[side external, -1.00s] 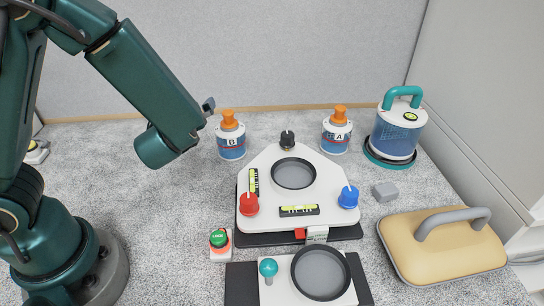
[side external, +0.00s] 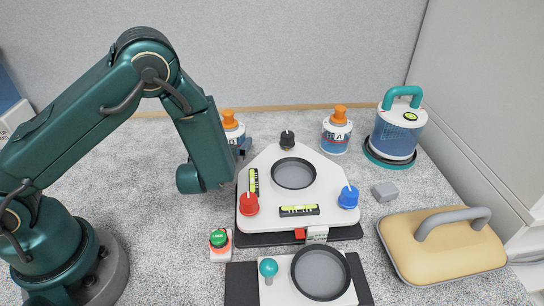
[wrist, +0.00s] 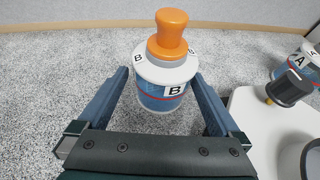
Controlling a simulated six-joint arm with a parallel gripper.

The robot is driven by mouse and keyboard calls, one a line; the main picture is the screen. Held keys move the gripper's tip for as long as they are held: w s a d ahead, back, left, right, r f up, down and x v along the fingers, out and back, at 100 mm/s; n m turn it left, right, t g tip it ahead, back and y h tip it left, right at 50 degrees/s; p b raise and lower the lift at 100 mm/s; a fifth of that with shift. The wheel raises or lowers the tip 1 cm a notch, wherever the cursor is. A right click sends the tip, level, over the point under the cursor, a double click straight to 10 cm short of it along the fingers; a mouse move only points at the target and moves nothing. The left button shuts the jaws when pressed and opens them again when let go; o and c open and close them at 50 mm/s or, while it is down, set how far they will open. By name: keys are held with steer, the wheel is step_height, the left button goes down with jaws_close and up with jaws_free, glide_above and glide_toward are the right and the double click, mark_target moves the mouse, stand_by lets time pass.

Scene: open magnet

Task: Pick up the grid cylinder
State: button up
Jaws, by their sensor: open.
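A blue-and-white cylinder marked B (wrist: 160,97), with an orange knob on top, stands upright on the grey floor. In the side view cylinder B (side external: 232,128) is partly hidden behind my arm. My gripper (wrist: 167,82) is open, with one finger on each side of cylinder B; I cannot tell whether either finger touches it. A similar cylinder A (side external: 336,133) stands to the right, and also shows at the wrist view's right edge (wrist: 296,66). A larger blue-and-white cylinder (side external: 396,131) with a teal handle stands farther right on a teal base. No label shows which is the grid cylinder.
A white levelling plate (side external: 272,222) with black, red and blue knobs lies in front of the cylinders. A wall closes the back.

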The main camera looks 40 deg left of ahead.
steer(key=shift+x, duration=2.6)
steer(key=shift+w+d, duration=0.1)
steer(key=c, duration=1.5)
steer(key=shift+r, duration=0.2)
